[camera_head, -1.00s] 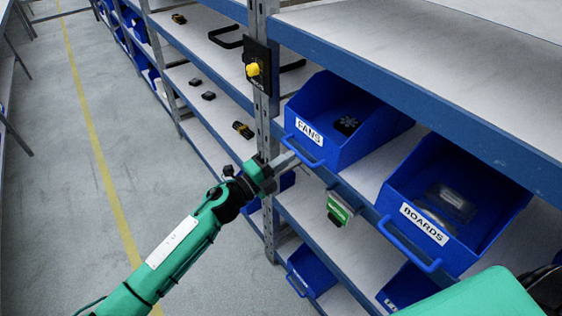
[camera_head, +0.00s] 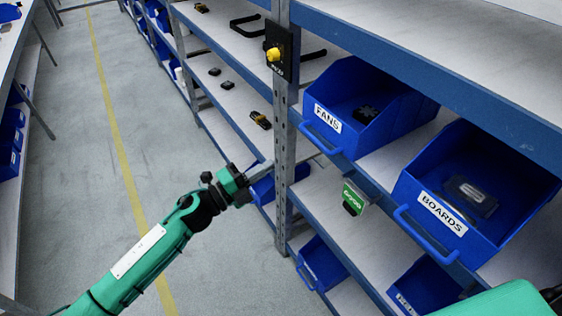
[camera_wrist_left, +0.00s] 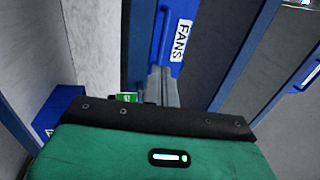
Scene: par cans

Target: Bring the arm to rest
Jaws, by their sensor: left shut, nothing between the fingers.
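My left gripper (camera_head: 266,166) is shut and empty, its fingertips beside the grey shelf post (camera_head: 283,140), below and left of the FANS bin. My green left arm reaches in from the lower left. In the left wrist view my shut fingers (camera_wrist_left: 162,85) show just below the FANS label (camera_wrist_left: 179,40). My right gripper is not visible; a green part of my body shows at the lower right.
The blue FANS bin (camera_head: 335,150) and BOARDS bin (camera_head: 405,190) sit on the rack, holding dark items. A yellow button (camera_head: 273,54) is on the post. The aisle floor (camera_head: 110,190) to the left is clear.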

